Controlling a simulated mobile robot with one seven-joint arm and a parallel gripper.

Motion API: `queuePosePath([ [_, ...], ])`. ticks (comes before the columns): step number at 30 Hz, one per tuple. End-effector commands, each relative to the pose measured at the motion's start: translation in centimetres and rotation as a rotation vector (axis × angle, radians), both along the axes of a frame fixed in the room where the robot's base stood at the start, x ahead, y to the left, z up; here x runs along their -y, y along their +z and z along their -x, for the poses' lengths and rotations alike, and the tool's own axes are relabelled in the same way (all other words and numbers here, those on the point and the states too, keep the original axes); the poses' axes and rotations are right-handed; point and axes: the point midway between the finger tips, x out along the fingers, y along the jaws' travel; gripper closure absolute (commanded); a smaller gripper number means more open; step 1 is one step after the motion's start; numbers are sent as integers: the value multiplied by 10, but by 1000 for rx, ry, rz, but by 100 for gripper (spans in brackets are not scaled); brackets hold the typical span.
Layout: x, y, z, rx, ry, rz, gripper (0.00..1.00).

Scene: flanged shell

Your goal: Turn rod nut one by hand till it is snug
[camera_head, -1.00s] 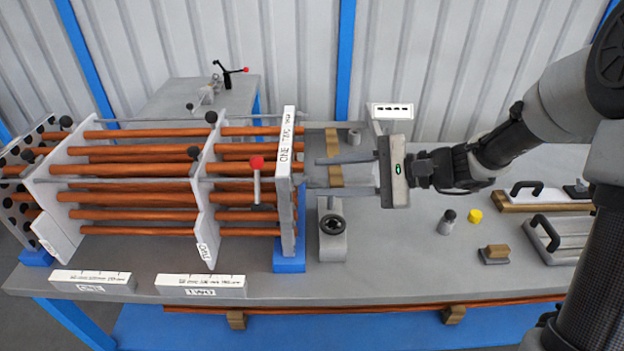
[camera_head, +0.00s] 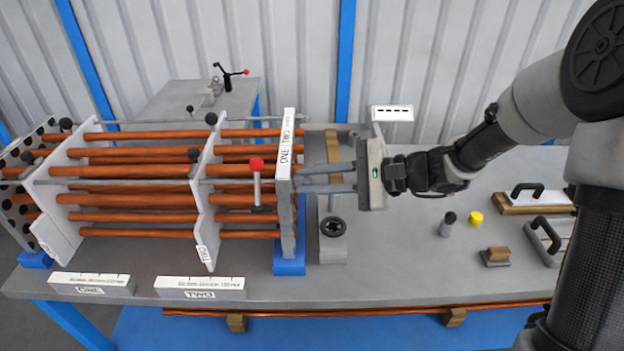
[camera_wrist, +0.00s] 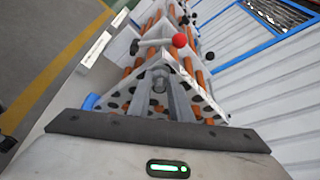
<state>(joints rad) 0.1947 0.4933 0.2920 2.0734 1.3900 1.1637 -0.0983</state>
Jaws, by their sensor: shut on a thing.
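In the wrist view the fingers (camera_wrist: 160,78) converge on a small grey piece (camera_wrist: 159,85) at the plate, which I take to be rod nut one. The fingers are shut on it and hide most of it. Rods and orange-brown tubes (camera_head: 150,171) run left from the plate through white baffles.
A red-knobbed handle (camera_head: 257,165) stands just left of the plate. A grey block with a dark round knob (camera_head: 332,228) sits below the fingers. A yellow cap (camera_head: 476,218) and a small grey cylinder (camera_head: 447,224) stand to the right.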

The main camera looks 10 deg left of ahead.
Motion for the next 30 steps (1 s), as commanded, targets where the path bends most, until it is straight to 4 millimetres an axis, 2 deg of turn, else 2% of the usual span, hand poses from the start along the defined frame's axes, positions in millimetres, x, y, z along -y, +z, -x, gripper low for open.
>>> queuePosePath([
  [8, 0, 5, -1, -73, 1, 17, 100],
  [30, -1, 6, -6, -588, -1, 142, 100],
])
